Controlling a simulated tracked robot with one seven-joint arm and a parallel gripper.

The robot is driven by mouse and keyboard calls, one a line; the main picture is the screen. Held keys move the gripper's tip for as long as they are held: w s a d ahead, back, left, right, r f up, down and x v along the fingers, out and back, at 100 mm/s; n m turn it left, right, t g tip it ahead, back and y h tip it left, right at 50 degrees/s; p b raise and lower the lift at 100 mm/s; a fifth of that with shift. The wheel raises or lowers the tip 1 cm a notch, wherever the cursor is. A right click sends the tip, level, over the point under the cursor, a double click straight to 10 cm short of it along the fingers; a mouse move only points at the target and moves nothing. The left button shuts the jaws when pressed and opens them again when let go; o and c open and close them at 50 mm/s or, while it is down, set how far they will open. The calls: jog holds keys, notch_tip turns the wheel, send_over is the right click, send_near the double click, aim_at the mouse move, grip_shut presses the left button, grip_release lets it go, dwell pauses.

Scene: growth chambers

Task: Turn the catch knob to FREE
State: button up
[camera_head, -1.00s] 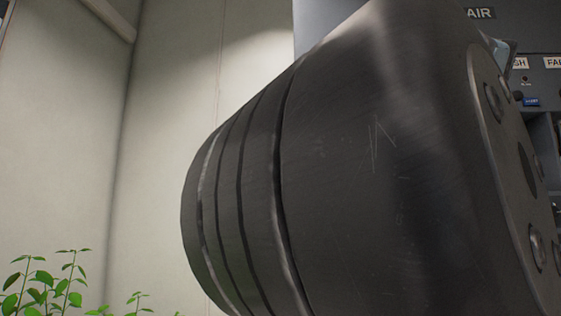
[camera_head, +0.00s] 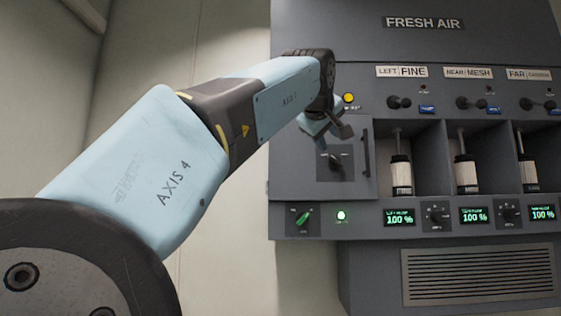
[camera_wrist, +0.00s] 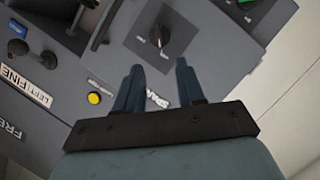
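A black knob (camera_head: 335,163) sits on a dark grey door panel (camera_head: 356,186) at the left of the FRESH AIR cabinet. In the wrist view the knob (camera_wrist: 163,37) shows small pale marks on both sides of it, too blurred to read. I take it for the catch knob. My gripper (camera_wrist: 160,68) has its two blue fingers apart with nothing between them. The fingertips point toward the knob and stand short of it in the picture, with no visible contact. In the head view my gripper (camera_head: 340,132) is just above the knob, partly hidden by my wrist.
A vertical handle (camera_head: 366,152) stands out at the door's right edge. A yellow button (camera_head: 348,98) is above the door. A green knob (camera_head: 303,217) and a green light (camera_head: 341,215) are below. Bays with canisters (camera_head: 401,176) lie to the right.

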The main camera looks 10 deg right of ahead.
aim_at(334, 158)
jog(key=shift+x, duration=5.55)
grip_shut()
